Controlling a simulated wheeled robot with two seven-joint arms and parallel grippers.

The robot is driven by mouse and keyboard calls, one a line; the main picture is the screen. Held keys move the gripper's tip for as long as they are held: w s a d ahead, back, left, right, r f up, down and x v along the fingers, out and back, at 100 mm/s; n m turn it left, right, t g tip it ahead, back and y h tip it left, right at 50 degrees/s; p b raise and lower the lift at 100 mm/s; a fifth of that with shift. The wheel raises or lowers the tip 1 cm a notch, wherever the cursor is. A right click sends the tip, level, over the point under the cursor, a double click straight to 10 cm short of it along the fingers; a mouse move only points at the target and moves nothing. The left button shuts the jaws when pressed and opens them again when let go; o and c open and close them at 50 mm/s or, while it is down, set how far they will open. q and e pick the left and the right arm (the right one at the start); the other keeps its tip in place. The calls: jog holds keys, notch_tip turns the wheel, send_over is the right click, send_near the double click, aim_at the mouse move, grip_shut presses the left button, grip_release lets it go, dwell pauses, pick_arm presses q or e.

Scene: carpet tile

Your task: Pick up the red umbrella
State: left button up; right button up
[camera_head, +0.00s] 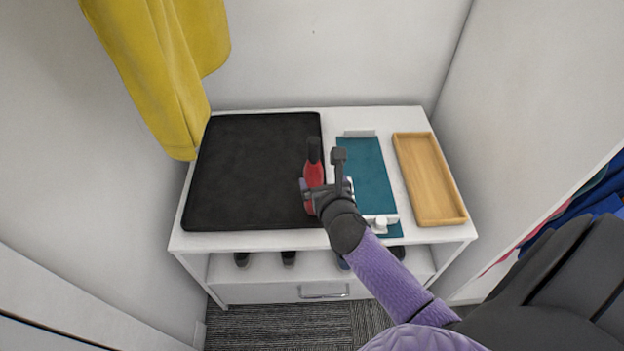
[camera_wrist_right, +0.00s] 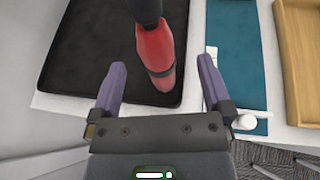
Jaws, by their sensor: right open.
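The red umbrella (camera_head: 314,174) has a black handle and lies near the right edge of a black mat (camera_head: 250,170) on the white cabinet. In the right wrist view the umbrella (camera_wrist_right: 157,50) runs lengthwise, its black handle toward the top and a dark band around its red body. My right gripper (camera_head: 328,180) is over the umbrella, hiding part of it in the head view. In the right wrist view the gripper (camera_wrist_right: 160,85) is open, its two purple fingers apart on either side of the umbrella's near end. My left gripper is not in view.
A teal mat (camera_head: 372,182) with white pieces at its ends and a wooden tray (camera_head: 430,180) lie right of the umbrella. A yellow garment (camera_head: 165,70) hangs at the left. White walls stand close at both sides. Dark items sit on the shelf below.

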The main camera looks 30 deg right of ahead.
aim_at(316, 175)
jog(key=b+x, duration=0.1)
jog(key=x, duration=0.1)
jog(key=b+x, duration=0.1)
jog(key=x, duration=0.1)
jog(key=b+x, duration=0.1)
jog(key=x, duration=0.1)
jog(key=shift+a, duration=0.3)
jog(key=shift+w, duration=0.15)
jog(key=shift+r, duration=0.15)
jog(key=shift+c, duration=0.3)
jog(key=c, duration=1.2)
grip_shut()
